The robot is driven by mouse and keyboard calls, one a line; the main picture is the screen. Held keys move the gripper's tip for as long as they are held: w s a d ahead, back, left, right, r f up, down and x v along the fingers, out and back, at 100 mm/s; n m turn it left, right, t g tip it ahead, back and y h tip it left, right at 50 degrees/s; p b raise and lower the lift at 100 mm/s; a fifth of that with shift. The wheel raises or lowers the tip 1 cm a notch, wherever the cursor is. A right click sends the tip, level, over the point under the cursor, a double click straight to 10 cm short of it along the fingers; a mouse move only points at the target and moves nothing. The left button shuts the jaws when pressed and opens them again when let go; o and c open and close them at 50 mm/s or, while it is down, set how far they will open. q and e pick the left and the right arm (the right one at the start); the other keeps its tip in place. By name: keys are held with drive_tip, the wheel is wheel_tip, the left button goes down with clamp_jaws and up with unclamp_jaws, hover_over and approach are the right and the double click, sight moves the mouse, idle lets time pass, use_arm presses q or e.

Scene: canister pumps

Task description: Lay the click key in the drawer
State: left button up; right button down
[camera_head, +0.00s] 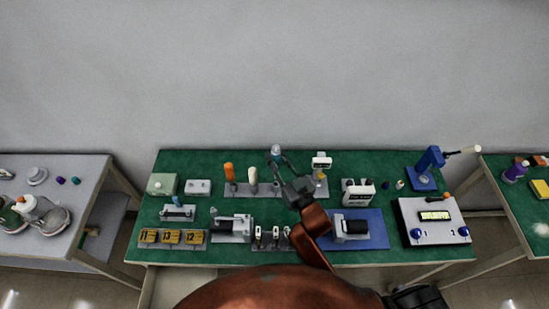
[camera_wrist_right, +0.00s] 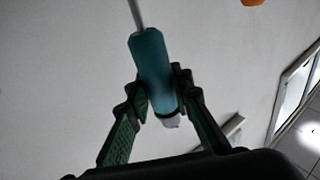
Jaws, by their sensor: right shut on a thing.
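My right gripper (camera_head: 279,161) is shut on a teal-handled tool (camera_head: 276,150), taken as the click key, above the back of the green bench. In the right wrist view the fingers (camera_wrist_right: 158,95) close around the lower part of its teal handle (camera_wrist_right: 152,65). A thin grey shaft points up and away from the handle, and a pale cap shows at the other end. My left gripper is not in view.
The green bench (camera_head: 320,165) carries orange- and cream-handled tools (camera_head: 229,172), numbered yellow blocks (camera_head: 171,236), a pump on a blue mat (camera_head: 375,240) and a white control box (camera_head: 433,220). A grey side table (camera_head: 85,175) stands left.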

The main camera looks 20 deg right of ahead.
drive_tip(key=shift+s+r, duration=0.1)
drive_tip(key=shift+r, duration=0.05)
drive_tip(key=shift+p, duration=0.4)
drive_tip(key=shift+f+b, duration=2)
drive_tip(key=shift+f, duration=2.1)
drive_tip(key=c, duration=1.7)
unclamp_jaws()
drive_tip(key=shift+o, duration=0.2)
drive_tip(key=shift+f, duration=0.1)
